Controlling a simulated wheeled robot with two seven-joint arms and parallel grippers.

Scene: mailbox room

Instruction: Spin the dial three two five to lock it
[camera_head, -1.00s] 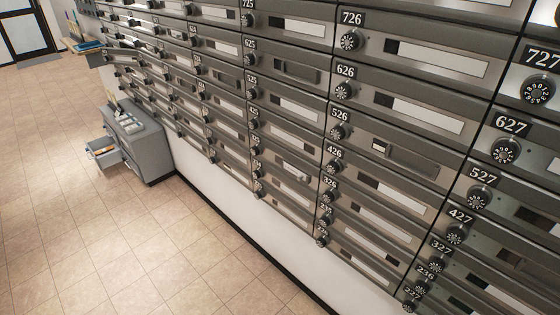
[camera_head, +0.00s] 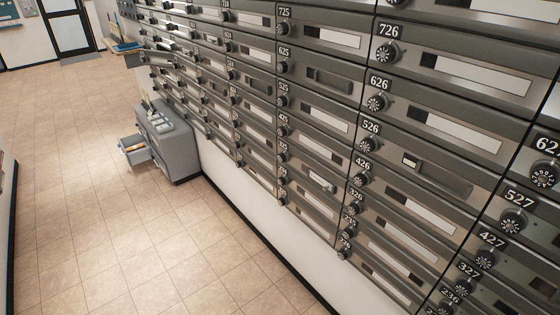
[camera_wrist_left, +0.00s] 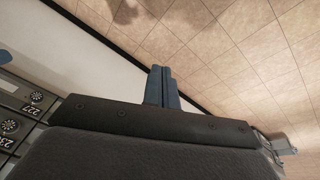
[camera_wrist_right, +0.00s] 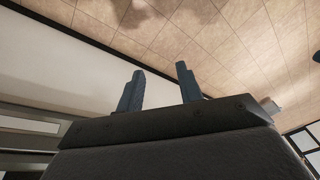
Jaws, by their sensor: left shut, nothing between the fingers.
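In the head view the mailbox wall shows a column headed 725. Low in that column is the small label that seems to read 325, with the black round dial (camera_head: 283,158) just below it. The dial's digits are too small to read. To its right, in the same row, a small pale piece (camera_head: 321,184) stands out at the box front; I cannot tell what it is. My left gripper (camera_wrist_left: 163,69) is shut and empty in the left wrist view. My right gripper (camera_wrist_right: 160,72) is open and empty in the right wrist view. Neither shows in the head view.
A grey cabinet (camera_head: 178,150) with an open drawer (camera_head: 135,152) stands against the wall at left. The tiled floor (camera_head: 90,230) before the boxes is clear. Dials of the 27 column (camera_head: 512,222) are near at right; another (camera_wrist_left: 10,127) shows in the left wrist view.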

